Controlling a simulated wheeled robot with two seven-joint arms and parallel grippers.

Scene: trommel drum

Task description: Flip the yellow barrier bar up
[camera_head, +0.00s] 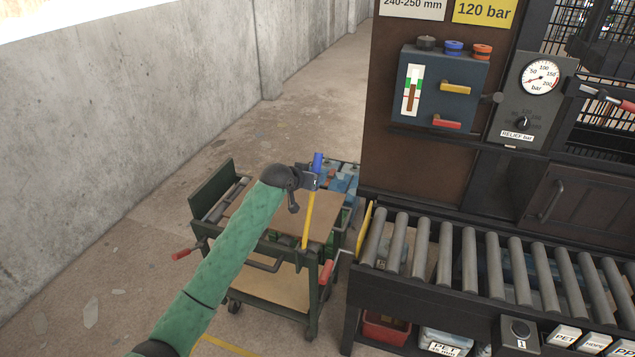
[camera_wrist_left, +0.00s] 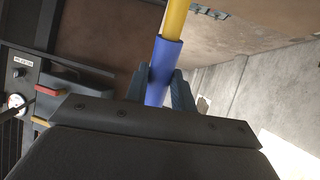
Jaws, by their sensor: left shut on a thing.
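The yellow barrier bar (camera_head: 308,220) stands nearly upright at the front right of the green cart, with a blue grip (camera_head: 318,161) at its upper end. My left gripper (camera_head: 314,180) is shut around the blue grip near the bar's top. In the left wrist view the blue grip (camera_wrist_left: 166,62) lies between the two fingers (camera_wrist_left: 159,88), and the yellow bar (camera_wrist_left: 177,16) runs on beyond it. The bar's lower end shows near the cart's front edge; its pivot is hard to make out. My right gripper is not in view.
The green cart (camera_head: 276,262) with a tan top stands left of the roller conveyor (camera_head: 470,258). A yellow plate (camera_head: 365,230) is at the conveyor's left end. A dark panel with a gauge (camera_head: 540,77) rises behind. A concrete wall (camera_head: 130,100) is at left, with open floor before it.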

